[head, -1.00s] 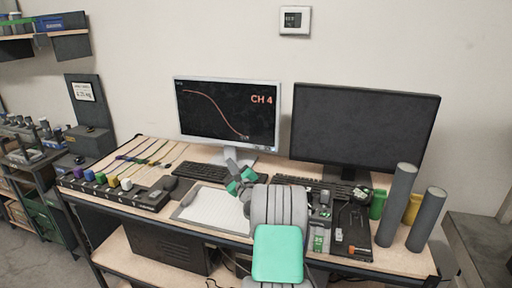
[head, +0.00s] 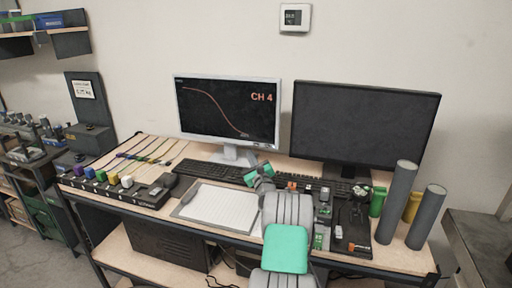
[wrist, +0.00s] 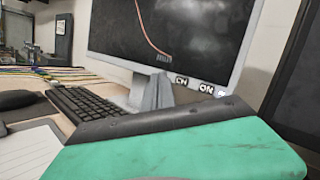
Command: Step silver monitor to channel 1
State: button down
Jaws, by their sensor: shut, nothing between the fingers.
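The silver monitor (head: 228,110) stands at the back of the desk, its screen showing a falling orange curve and "CH 4". In the wrist view its silver frame (wrist: 232,70) fills the upper middle, with a CH button (wrist: 181,80) and an ON button (wrist: 206,89) along the bottom right edge. My gripper (head: 262,172) is shut and empty, in front of and below the monitor's lower right corner, apart from the frame as far as I can see. Its green and dark casing covers the bottom of the wrist view; the fingertips are not clear there.
A black monitor (head: 360,125) stands to the right, switched dark. A keyboard (head: 205,172) and a clipboard (head: 215,205) lie in front. Two grey cylinders (head: 397,203) stand at the right. A box with coloured plugs (head: 130,190) is at the left.

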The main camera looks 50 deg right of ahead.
aim_at(252, 142)
jog(key=shift+w+d+b, duration=0.3)
jog(key=shift+w+d, duration=0.05)
jog(key=shift+d, duration=0.3)
jog(key=shift+w+d+b, duration=0.25)
jog(key=shift+w+d, duration=0.05)
jog(key=shift+d, duration=0.4)
jog(key=shift+w+d+b, duration=0.3)
jog(key=shift+w+d, duration=0.05)
jog(key=shift+d, duration=0.3)
jog(key=shift+f, duration=0.1)
dwell(0.3)
jog(key=shift+w+d+b, duration=0.2)
jog(key=shift+d+b, duration=0.05)
jog(key=shift+b, duration=0.25)
jog(key=shift+d, duration=0.1)
jog(key=shift+w+d+b, duration=0.2)
jog(key=shift+d+b, duration=0.1)
jog(key=shift+b, duration=0.05)
dwell(0.3)
jog(key=shift+s+a, duration=0.4)
jog(key=shift+a, duration=0.3)
